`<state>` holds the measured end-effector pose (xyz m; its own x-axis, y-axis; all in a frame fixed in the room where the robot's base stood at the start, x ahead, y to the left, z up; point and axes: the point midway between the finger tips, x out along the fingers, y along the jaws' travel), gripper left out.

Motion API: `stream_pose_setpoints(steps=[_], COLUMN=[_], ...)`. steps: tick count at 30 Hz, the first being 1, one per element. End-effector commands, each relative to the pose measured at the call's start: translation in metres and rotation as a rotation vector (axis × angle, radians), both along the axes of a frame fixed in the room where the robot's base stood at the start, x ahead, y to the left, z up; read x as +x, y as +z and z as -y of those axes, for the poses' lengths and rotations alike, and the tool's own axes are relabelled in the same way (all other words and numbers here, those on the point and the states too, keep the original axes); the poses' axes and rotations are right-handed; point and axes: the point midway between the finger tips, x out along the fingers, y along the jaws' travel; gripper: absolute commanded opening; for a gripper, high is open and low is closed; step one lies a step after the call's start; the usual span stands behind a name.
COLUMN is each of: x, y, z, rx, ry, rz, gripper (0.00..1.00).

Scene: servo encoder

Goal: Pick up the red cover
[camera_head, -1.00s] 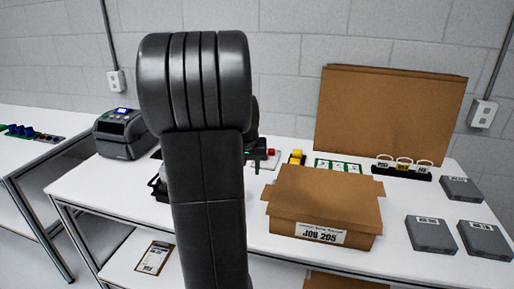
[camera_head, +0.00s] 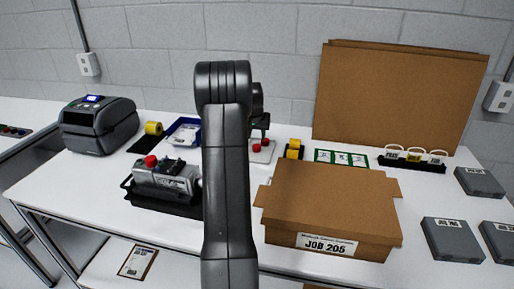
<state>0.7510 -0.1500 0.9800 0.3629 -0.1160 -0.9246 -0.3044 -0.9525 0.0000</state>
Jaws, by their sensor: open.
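Small red pieces (camera_head: 256,148) sit on a pale plate (camera_head: 263,157) behind my arm, near the back of the white table. Another red piece (camera_head: 151,161) sits on top of a grey device at the left. I cannot tell for sure which of these is the red cover. My gripper (camera_head: 258,133) points down just above the red pieces on the plate. It is open, with nothing visible in it. My own arm hides part of the table's middle.
The grey device (camera_head: 168,176) rests in a black tray (camera_head: 160,203). A cardboard box (camera_head: 330,199) marked JOB 205 stands right of my arm. Yellow rolls (camera_head: 153,128), a blue tray (camera_head: 184,134), a printer (camera_head: 98,125) and grey cases (camera_head: 452,240) stand around. The table's front left is clear.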

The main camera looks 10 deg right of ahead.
Motion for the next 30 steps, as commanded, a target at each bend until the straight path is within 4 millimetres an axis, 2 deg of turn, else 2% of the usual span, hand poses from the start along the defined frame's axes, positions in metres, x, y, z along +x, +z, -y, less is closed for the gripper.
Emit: stream_pose_setpoints(steps=[7, 12, 16, 25, 26, 30], x=[0.005, 0.011, 0.017, 0.018, 0.018, 0.018], y=[-0.017, -0.043, -0.056, -0.060, -0.060, -0.060], z=[0.002, 0.003, 0.005, 0.006, 0.006, 0.006], rx=[0.000, 0.000, 0.000, -0.001, -0.001, -0.001], ry=[0.000, 0.001, 0.001, 0.001, 0.001, 0.001], rz=[-0.001, -0.002, -0.001, 0.001, 0.001, 0.001], gripper=[0.42, 0.42, 0.42, 0.42, 0.38, 0.10])
